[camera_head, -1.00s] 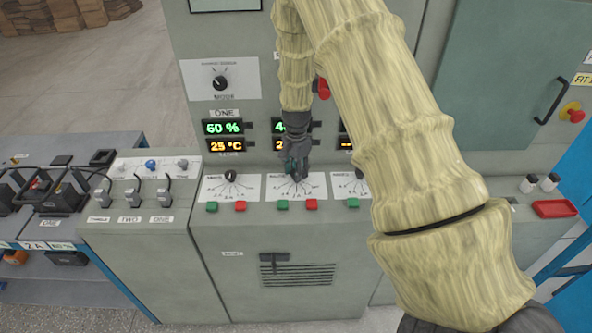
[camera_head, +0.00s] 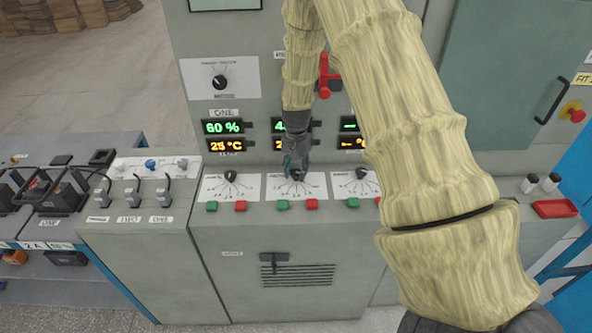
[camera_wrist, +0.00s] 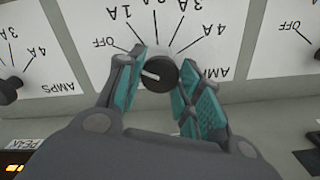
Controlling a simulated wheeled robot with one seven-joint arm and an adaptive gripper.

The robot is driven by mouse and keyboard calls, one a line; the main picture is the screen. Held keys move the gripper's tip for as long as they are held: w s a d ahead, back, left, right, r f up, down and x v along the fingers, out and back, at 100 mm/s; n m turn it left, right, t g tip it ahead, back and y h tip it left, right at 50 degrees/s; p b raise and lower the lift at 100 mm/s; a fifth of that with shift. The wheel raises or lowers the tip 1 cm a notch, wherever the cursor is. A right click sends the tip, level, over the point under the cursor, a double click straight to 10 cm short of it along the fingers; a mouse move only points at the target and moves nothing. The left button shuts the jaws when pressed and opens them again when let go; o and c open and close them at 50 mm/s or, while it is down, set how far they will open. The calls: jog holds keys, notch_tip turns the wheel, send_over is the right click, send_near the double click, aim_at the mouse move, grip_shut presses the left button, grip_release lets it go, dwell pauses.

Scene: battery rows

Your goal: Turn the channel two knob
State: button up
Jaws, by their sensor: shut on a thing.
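The channel two knob (camera_wrist: 160,76) is a round black dial with a white pointer mark, in the middle of a white scale plate (camera_head: 315,190). In the wrist view the scale reads upside down, with OFF and several amp marks, and the pointer lies toward the left, on the OFF side. My gripper (camera_wrist: 161,84) is shut on the knob, with one teal-padded finger on each side. In the head view my gripper (camera_head: 295,166) sits over the middle plate and largely hides the knob.
Similar knobs stand close on both sides, the left one (camera_head: 231,175) and the right one (camera_head: 362,174). Green and red buttons (camera_head: 311,204) line the panel's front. A red lever (camera_head: 326,77) juts out behind my wrist. A mode dial (camera_head: 219,82) is at upper left.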

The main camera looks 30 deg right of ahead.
aim_at(296, 172)
dwell(0.4)
jog(key=o, duration=1)
jog(key=shift+o, duration=0.2)
notch_tip(296, 172, up, 12)
dwell(0.4)
